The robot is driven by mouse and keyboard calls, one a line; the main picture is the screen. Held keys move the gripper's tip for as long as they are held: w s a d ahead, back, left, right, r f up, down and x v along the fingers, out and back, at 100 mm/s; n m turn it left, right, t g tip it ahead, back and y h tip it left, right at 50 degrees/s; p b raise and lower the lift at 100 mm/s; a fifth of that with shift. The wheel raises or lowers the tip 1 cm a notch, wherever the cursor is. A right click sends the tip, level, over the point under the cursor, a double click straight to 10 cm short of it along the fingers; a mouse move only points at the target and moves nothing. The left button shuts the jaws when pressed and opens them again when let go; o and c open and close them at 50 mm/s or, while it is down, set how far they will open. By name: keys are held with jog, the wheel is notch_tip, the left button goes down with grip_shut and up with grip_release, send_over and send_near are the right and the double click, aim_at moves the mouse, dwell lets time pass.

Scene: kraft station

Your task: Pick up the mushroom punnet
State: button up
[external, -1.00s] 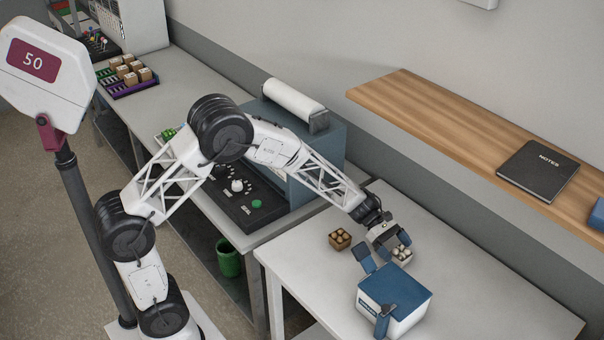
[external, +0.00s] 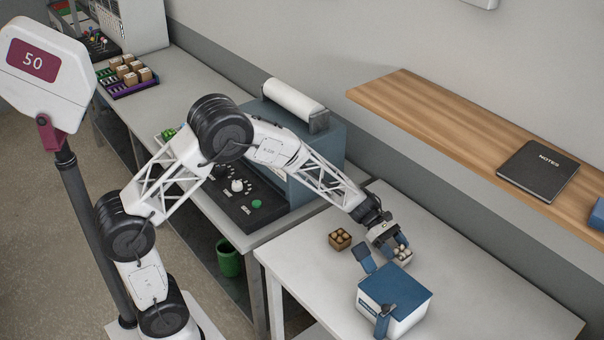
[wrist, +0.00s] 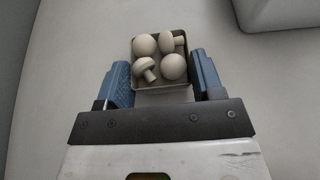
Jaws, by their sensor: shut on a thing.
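The mushroom punnet (wrist: 162,87) is a small square tray with pale mushrooms in it. In the wrist view it sits between the two blue fingers of my gripper (wrist: 161,82), which is shut on it. In the external view the punnet (external: 402,256) is at the fingertips of my gripper (external: 397,251), at or just above the white table; I cannot tell whether it touches the surface. The near side of the punnet is partly hidden by a finger in the external view.
A second small punnet with brown contents (external: 340,239) stands to the left. A blue-lidded white box (external: 395,296) stands close in front of my gripper. A wooden shelf (external: 440,130) with a black notebook (external: 538,171) runs behind. The table's right part is clear.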

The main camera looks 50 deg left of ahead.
jog(key=shift+r, duration=0.15)
jog(key=shift+r, duration=0.9)
jog(key=shift+s+a+r, duration=0.15)
jog(key=shift+s+r, duration=0.2)
jog(key=shift+r, duration=0.45)
jog(key=s+a, duration=0.2)
jog(key=s, duration=0.2)
jog(key=s+a+r, duration=0.1)
jog(key=s, duration=0.4)
jog(key=s+a, duration=0.2)
jog(key=s, duration=0.3)
jog(key=shift+s+a+r, duration=0.1)
jog(key=shift+a+r, duration=0.05)
jog(key=shift+a, duration=0.15)
